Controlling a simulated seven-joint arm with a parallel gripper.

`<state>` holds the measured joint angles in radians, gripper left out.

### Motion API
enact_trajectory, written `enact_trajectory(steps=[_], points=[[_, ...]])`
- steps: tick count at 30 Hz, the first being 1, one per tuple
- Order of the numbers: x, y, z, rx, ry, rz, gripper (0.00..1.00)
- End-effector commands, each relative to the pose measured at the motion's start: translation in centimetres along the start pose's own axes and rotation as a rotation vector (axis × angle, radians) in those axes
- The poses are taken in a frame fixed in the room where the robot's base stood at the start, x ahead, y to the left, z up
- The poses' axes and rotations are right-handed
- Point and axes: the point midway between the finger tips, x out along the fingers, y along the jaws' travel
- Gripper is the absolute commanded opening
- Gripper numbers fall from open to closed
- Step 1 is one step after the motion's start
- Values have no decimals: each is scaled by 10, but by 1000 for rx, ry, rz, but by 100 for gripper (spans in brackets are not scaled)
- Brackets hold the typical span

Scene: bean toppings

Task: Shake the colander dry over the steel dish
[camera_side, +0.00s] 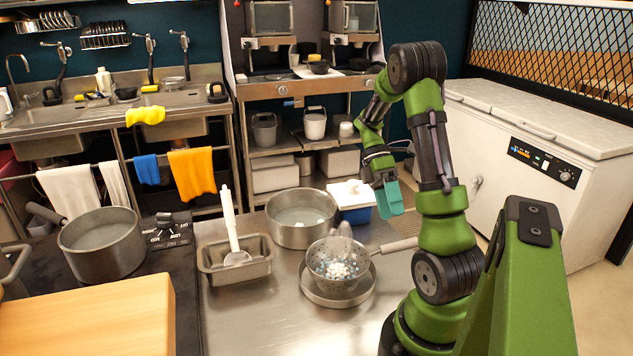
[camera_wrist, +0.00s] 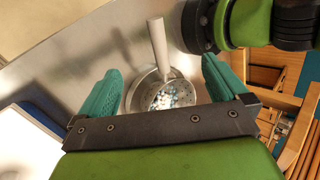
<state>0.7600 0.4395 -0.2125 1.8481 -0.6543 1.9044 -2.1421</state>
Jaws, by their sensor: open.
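The colander (camera_side: 318,250) is a metal bowl with a long handle (camera_side: 396,245) pointing right. It holds white and blue-grey pieces. The shallow round steel dish (camera_side: 312,291) is directly under it; the colander seems to rest in it and hides most of its inside. My gripper (camera_side: 391,208) has teal fingers and is in the air above the handle, apart from it. In the wrist view the gripper (camera_wrist: 161,66) is open and empty, with the colander's handle (camera_wrist: 157,45) and bowl lying below, between the spread fingers. The dish's rim (camera_wrist: 131,97) shows around the bowl.
A round steel pot (camera_side: 290,238) stands behind the colander, next to a blue-and-white box (camera_side: 356,215). A rectangular tin (camera_side: 215,270) with a white-handled utensil (camera_side: 230,222) is to the left. A wooden board (camera_side: 90,315) lies front left. The counter in front of the dish is clear.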

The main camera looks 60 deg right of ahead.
Motion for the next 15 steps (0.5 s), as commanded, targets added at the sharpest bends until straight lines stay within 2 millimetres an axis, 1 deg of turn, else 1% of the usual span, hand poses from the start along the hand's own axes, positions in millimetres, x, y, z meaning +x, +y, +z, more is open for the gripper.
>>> enact_trajectory(steps=[15], points=[[40, 0, -1, 2, 1, -1, 100]])
